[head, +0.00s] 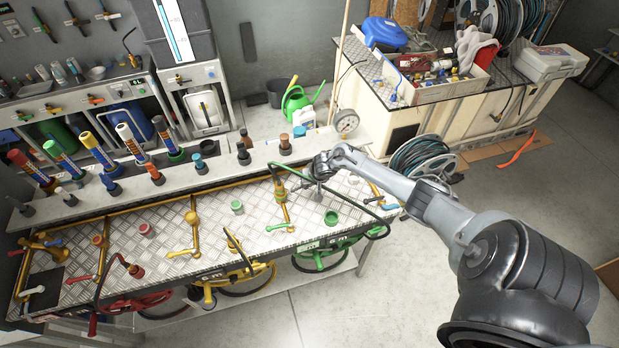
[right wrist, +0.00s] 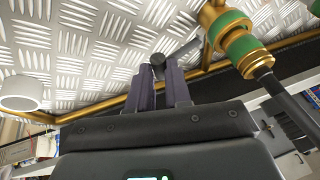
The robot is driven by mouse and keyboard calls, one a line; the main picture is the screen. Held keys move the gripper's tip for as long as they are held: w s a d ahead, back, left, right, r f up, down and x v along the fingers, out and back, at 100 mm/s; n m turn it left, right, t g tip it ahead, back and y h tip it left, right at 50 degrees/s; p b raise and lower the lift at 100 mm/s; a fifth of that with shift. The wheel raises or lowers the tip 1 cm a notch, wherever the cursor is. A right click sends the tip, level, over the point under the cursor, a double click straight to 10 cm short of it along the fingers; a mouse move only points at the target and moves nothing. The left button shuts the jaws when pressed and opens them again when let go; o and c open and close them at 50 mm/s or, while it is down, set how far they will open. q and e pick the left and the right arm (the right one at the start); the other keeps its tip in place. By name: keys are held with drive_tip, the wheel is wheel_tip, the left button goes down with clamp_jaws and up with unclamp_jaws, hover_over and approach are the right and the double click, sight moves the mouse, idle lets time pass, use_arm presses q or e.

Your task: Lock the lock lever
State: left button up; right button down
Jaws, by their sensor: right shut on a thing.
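My right gripper (head: 308,183) is over the right part of the metal-plate bench, beside a brass valve with a green band (head: 280,189). In the right wrist view, the purple fingers of my right gripper (right wrist: 160,80) are shut on the dark round end of a short grey lever (right wrist: 184,51). The lever reaches from the fingers toward the brass and green valve (right wrist: 236,45), close on the right. The fingers hide part of the lever end. In the head view the lever is too small and covered to make out clearly. My left gripper is not in view.
The patterned metal bench (head: 200,236) carries brass pipes and other valves. A green cup (head: 331,218) stands right of the green hose handle. A ledge (head: 225,165) with several nozzles runs behind. Hose reels, including a green one (head: 330,252), hang below the front edge.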

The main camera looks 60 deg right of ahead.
drive_tip(key=shift+w+a+r+g+h+p, duration=0.25)
drive_tip(key=shift+r+h+p, duration=0.1)
drive_tip(key=shift+p, duration=0.1)
drive_tip(key=shift+w+a+r+g+h+p, duration=0.15)
drive_tip(key=shift+r+g+h+p, duration=0.1)
drive_tip(key=shift+r+h+p, duration=0.15)
drive_tip(key=shift+a+n+g+h+p, duration=0.15)
drive_tip(key=shift+n+g+h+p, duration=0.15)
drive_tip(key=shift+p, duration=0.1)
drive_tip(key=shift+w, duration=0.1)
drive_tip(key=c, duration=1.1)
unclamp_jaws()
drive_tip(key=shift+o, duration=0.2)
drive_tip(key=shift+r, duration=0.1)
drive_tip(key=p+v, duration=0.2)
drive_tip(key=v, duration=0.8)
drive_tip(key=shift+r+p, duration=0.3)
drive_tip(key=shift+p, duration=0.05)
